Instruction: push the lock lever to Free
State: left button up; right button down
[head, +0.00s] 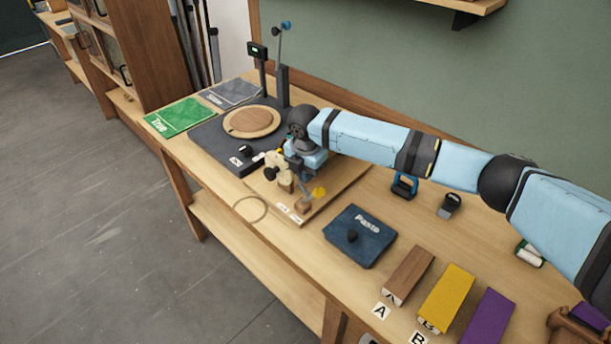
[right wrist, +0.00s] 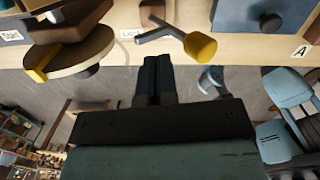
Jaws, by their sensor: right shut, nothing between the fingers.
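The lock lever has a yellow knob (head: 319,192) on a grey rod, beside a small brown block (head: 302,206) on the wooden board. In the right wrist view the yellow knob (right wrist: 201,47) is right of the fingertips, and the rod runs left past a white "Lock" label (right wrist: 129,33). Two small white labels (head: 289,212) lie at the board's front edge; their words are too small to read in the head view. My right gripper (right wrist: 158,60) is shut and empty, close to the rod; contact cannot be told. My left gripper is not visible.
A dark turntable base with a wooden disc (head: 251,121) stands behind the board. A cream part with dark knobs (head: 274,163) is close to my right gripper.

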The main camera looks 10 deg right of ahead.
jog(key=shift+w+a+f, duration=0.15)
jog(key=shift+w+f, duration=0.05)
jog(key=shift+w, duration=0.15)
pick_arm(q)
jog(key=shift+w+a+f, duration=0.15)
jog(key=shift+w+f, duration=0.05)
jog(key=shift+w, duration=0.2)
pick_arm(e)
jog(key=shift+w+a+f, duration=0.15)
jog(key=shift+w+a, duration=0.2)
jog(key=shift+w, duration=0.15)
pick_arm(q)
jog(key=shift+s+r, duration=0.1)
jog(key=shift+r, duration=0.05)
